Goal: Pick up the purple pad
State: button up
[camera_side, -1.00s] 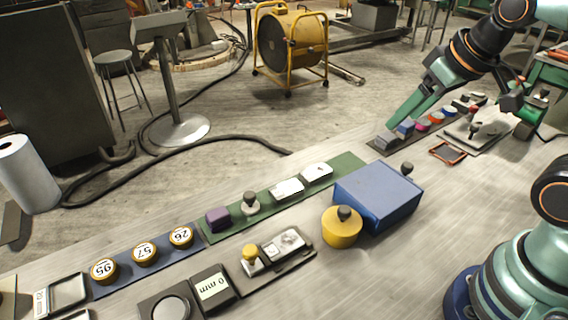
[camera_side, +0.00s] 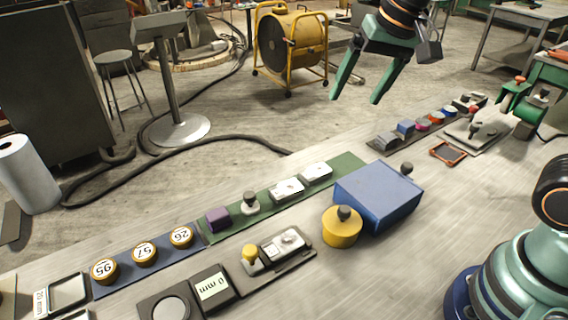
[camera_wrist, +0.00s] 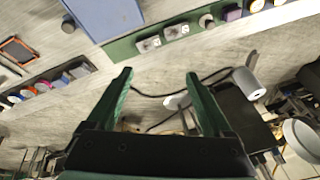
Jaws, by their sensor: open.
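The purple pad (camera_side: 217,219) is a small dark purple block near the left end of a green mat (camera_side: 346,164) on the table. It also shows near the top edge of the wrist view (camera_wrist: 233,14). My gripper (camera_side: 354,100) is open and empty, raised beyond the table's far edge, well to the right of the pad and above it. In the wrist view my gripper (camera_wrist: 158,75) has its two green fingers spread with nothing between them.
Beside the pad stand a small knobbed piece (camera_side: 250,204) and two white blocks (camera_side: 287,190). A blue box (camera_side: 377,196) and a yellow round container (camera_side: 341,228) stand to the right. Round numbered weights (camera_side: 144,252) are to the left. A row of small coloured blocks (camera_side: 405,128) lies farther right.

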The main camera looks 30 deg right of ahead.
jog(key=w+a+f+m+g, duration=0.25)
jog(key=w+a+m, duration=0.35)
jog(key=w+a, duration=0.4)
jog(key=m+g, duration=0.2)
jog(key=m, duration=0.5)
send_over(221, 211)
notch_tip(221, 211, down, 13)
jog(key=shift+h, duration=0.3)
jog(key=f, duration=0.6)
jog(key=shift+s+d, duration=0.1)
jog(key=shift+s, duration=0.15)
jog(key=shift+w+f, duration=0.15)
jog(key=shift+f, duration=1.25)
jog(key=shift+w+f, duration=0.1)
jog(key=shift+f, duration=1.25)
grip_shut()
